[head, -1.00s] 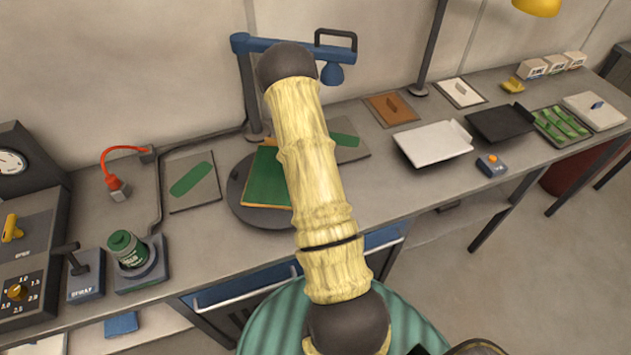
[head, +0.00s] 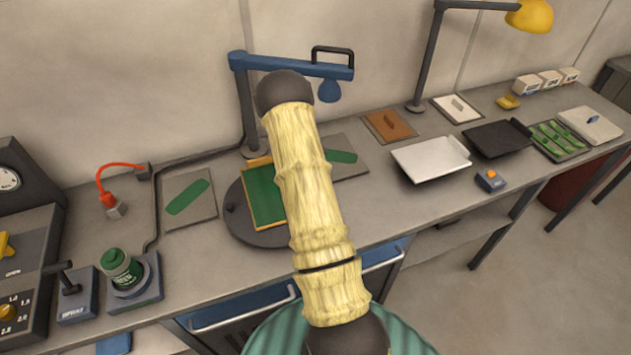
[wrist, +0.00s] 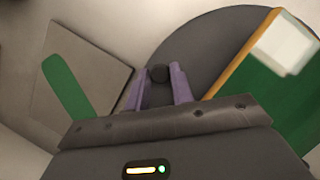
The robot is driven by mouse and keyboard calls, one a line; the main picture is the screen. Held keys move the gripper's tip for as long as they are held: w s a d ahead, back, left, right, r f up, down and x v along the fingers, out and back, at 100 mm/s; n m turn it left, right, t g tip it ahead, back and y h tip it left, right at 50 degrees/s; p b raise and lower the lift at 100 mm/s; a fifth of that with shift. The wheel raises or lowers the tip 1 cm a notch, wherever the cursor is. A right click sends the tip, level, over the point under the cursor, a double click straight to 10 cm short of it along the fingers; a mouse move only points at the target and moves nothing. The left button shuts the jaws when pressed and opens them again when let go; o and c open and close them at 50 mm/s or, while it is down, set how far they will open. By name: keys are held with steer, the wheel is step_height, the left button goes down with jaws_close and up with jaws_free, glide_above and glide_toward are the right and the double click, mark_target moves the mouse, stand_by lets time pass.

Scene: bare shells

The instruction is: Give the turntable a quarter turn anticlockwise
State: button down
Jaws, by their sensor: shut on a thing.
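The turntable (head: 240,222) is a dark round disc on the bench, partly hidden behind my arm in the head view. A green board with an orange edge (head: 264,190) lies on it. A small dark knob (head: 230,207) shows at the disc's left rim. In the wrist view the disc (wrist: 205,50) fills the upper right, with the board (wrist: 262,95) and a pale block (wrist: 284,44) on it. My gripper (wrist: 158,82) has its purple fingers shut on a dark round peg (wrist: 158,72) by the disc's edge. The head view does not show my gripper.
A blue-armed lamp stand (head: 252,120) rises behind the turntable. Grey panels with green shapes lie left (head: 188,197) and right (head: 345,157) of it. A green jar (head: 120,268) stands front left. A white tray (head: 430,158) is farther right.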

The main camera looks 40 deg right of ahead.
steer(key=shift+w+d, duration=0.1)
steer(key=shift+w, duration=0.05)
stand_by(0.4)
steer(key=c, duration=1.2)
jaws_free()
steer(key=shift+c, duration=0.2)
steer(key=shift+r, duration=0.1)
steer(key=b+v, duration=0.3)
steer(key=v, duration=1.4)
steer(key=shift+a+r, duration=0.15)
steer(key=shift+a, duration=0.1)
